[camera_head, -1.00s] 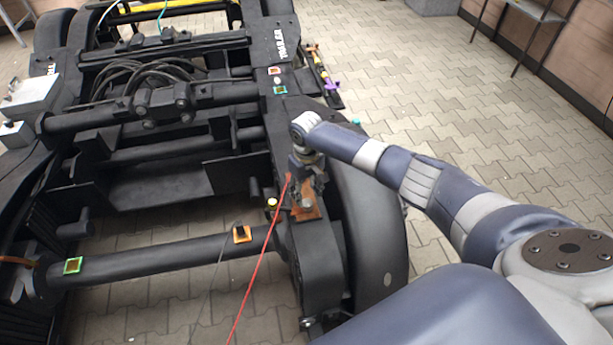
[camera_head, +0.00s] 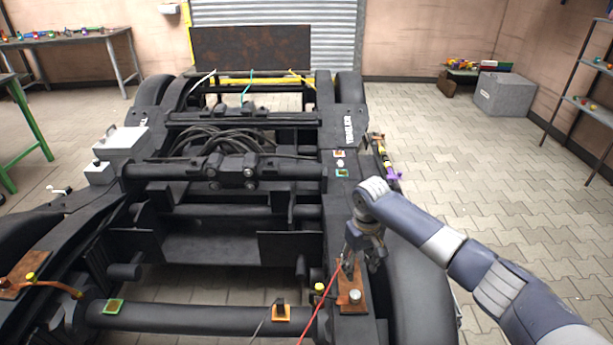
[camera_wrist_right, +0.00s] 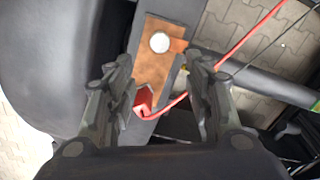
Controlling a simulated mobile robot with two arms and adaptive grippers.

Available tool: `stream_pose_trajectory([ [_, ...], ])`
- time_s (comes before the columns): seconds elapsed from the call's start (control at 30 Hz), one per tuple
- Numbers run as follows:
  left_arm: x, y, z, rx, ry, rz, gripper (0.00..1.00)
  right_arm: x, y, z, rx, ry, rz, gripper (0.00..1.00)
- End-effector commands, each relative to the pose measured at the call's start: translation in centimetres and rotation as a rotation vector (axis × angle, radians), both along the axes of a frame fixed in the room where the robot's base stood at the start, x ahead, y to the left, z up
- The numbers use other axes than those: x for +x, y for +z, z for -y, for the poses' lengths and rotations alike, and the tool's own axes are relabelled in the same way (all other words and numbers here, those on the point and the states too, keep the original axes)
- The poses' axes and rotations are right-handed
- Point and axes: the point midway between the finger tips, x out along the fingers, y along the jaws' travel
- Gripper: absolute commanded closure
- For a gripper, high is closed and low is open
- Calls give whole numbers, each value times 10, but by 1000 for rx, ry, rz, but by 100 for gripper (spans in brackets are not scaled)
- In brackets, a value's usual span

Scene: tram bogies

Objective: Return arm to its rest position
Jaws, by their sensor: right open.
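My right arm reaches in from the right in the head view. Its gripper (camera_head: 362,258) points down over a copper-brown plate (camera_head: 351,290) on the right side beam of the black bogie (camera_head: 230,318). In the right wrist view the gripper's fingers (camera_wrist_right: 160,95) are spread apart. Between them show the copper plate (camera_wrist_right: 157,65) with a round silver bolt head (camera_wrist_right: 160,42) and a red cable end (camera_wrist_right: 145,101). The red cable (camera_head: 318,312) runs from the plate down and left. Whether the fingers touch the cable end, I cannot tell. My left gripper is not in view.
A grey box (camera_head: 505,94) and a shelf (camera_head: 590,100) stand at the right. A workbench (camera_head: 75,40) and a green-legged table (camera_head: 28,125) stand at the left.

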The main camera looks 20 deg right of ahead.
Motion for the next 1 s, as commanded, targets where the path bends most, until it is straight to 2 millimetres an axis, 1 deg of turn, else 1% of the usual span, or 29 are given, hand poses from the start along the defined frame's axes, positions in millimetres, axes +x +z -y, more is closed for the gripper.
stream_pose_trajectory([
  [0.07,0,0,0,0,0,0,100,-2,-3,-3,2,7,-1,52],
  [0.13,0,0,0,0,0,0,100,-8,-10,-11,7,28,-3,52],
  [0.17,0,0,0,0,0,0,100,-12,-14,-17,10,43,-2,52],
  [0.23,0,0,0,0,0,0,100,-26,-26,-35,23,87,-1,52],
  [0.37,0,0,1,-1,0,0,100,-60,-50,-76,60,183,19,52],
  [0.4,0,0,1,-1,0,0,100,-71,-56,-89,73,209,29,52],
  [0.5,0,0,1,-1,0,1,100,-99,-65,-115,106,259,60,52],
  [0.63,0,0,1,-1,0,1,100,-134,-71,-140,144,293,104,52],
  [0.73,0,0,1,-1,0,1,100,-159,-70,-153,167,298,143,52],
  [0.83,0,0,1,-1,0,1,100,-183,-66,-158,180,286,181,52],
  [0.9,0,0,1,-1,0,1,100,-200,-62,-157,183,269,206,52],
  [1.0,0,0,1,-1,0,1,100,-223,-54,-150,174,232,241,52],
])
